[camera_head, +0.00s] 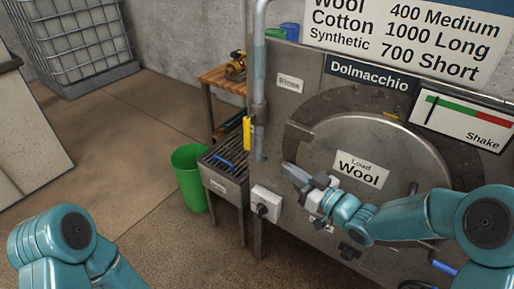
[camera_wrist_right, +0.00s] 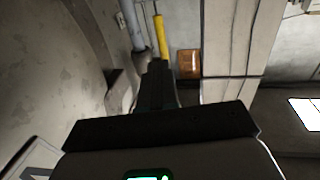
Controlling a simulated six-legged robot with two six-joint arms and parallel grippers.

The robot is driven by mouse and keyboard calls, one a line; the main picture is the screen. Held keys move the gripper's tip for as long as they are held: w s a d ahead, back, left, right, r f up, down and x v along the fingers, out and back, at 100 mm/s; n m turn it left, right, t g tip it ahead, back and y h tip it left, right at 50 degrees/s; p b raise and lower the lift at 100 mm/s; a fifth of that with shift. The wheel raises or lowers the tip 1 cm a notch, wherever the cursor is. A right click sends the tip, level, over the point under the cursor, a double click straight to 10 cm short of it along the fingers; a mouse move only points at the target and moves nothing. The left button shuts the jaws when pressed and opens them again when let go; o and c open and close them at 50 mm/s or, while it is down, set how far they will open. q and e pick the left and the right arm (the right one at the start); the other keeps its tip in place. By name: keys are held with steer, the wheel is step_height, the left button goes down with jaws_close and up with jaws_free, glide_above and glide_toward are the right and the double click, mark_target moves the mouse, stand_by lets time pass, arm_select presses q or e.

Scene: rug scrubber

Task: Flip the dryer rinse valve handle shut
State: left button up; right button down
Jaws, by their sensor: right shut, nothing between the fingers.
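The yellow valve handle (camera_head: 247,133) stands upright along the left side of the grey rinse pipe (camera_head: 259,70), below the "Rinse" label (camera_head: 289,83). The handle also shows in the right wrist view (camera_wrist_right: 161,37), just past my fingertips, with the pipe (camera_wrist_right: 133,25) on its left. My right gripper (camera_head: 288,169) is shut and empty in front of the dryer, to the right of and below the handle. In the wrist view its fingers (camera_wrist_right: 157,72) appear apart from the handle. My left arm shows at the lower left, but its gripper is out of view.
The dryer's round door (camera_head: 395,140) and a white socket box (camera_head: 266,203) lie close to my right gripper. A green bin (camera_head: 190,178), a grated drain stand (camera_head: 222,175) and a wooden shelf (camera_head: 222,80) stand left of the pipe. Open floor (camera_head: 110,150) lies further left.

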mark_target(249, 142)
arm_select(q)
step_height(249, 142, up, 2)
steer(key=shift+r+p, duration=0.1)
steer(key=shift+p, duration=0.95)
arm_select(e)
steer(key=x, duration=1.3)
steer(key=shift+w+a, duration=0.2)
steer(key=shift+f, duration=0.1)
